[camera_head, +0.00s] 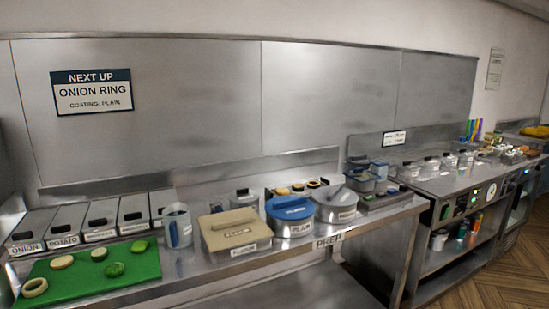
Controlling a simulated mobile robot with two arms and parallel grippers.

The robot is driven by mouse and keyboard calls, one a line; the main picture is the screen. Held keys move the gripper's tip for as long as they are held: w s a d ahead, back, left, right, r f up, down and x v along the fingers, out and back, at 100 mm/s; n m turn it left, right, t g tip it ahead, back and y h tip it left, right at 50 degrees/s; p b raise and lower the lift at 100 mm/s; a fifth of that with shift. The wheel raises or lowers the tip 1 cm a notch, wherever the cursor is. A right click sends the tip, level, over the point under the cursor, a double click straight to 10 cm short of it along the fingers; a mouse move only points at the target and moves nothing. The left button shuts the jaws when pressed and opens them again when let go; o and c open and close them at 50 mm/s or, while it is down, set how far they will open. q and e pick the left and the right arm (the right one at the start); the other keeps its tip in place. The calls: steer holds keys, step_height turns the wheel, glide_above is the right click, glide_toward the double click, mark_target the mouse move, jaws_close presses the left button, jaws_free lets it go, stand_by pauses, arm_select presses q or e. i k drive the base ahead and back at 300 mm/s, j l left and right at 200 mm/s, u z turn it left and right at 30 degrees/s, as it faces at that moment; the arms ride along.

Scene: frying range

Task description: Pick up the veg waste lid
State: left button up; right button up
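No label reading veg waste is legible, so I cannot tell which lid is the veg waste lid. A grey round lid (337,195) with a handle sits on a grey round tub (338,213) whose label is too small to read. A blue lid (290,207) sits on a round tub marked PLAIN (291,227). A beige lid (233,230) covers a square box that seems marked FLOUR. Neither of my grippers is in view.
A green board (75,284) with vegetable pieces lies at the front left. Lidded bins (65,228) stand behind it. A clear jug (177,226) stands left of the beige lid. A second counter (455,185) with small containers is at right; wooden floor (510,262) lies open there.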

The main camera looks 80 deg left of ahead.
mark_target(361, 160)
steer(key=u, duration=2.1)
steer(key=i+l+u, duration=0.15)
steer(key=u, duration=0.7)
steer(key=i+l+u, duration=0.25)
steer(key=l, duration=0.2)
steer(key=i+l+u, duration=0.1)
steer(key=l+u, duration=0.15)
steer(key=l, duration=0.25)
steer(key=i+l+u, duration=0.1)
steer(key=l+u, duration=0.15)
steer(key=l, duration=0.3)
steer(key=i+l+u, duration=0.1)
steer(key=l+u, duration=0.15)
steer(key=l, duration=0.3)
